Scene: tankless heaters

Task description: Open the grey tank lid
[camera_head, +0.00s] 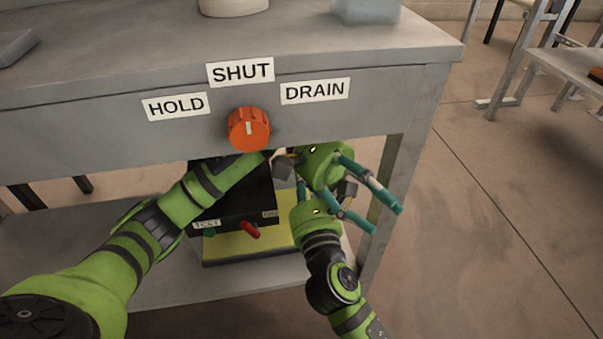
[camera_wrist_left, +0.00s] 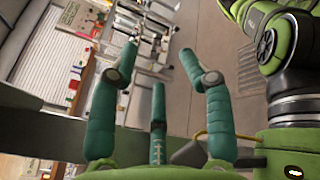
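I cannot pick out a grey tank lid for certain. A flat grey piece (camera_head: 16,46) lies on the bench top at the far left, cut by the picture edge, and I cannot tell whether it is the lid. My left gripper (camera_head: 386,220) is below the front edge of the bench, right of the orange knob, with its teal fingers pointing right. The left wrist view shows its fingers (camera_wrist_left: 157,55) spread apart with nothing between them. My right gripper (camera_head: 304,210) is close beneath the left one, partly hidden; its finger state is unclear.
The grey bench (camera_head: 120,60) has an orange knob (camera_head: 248,129) below HOLD, SHUT and DRAIN labels. A pale round container (camera_head: 232,6) and a translucent box (camera_head: 366,10) stand on top. A black box (camera_head: 250,200) with a red lever is underneath.

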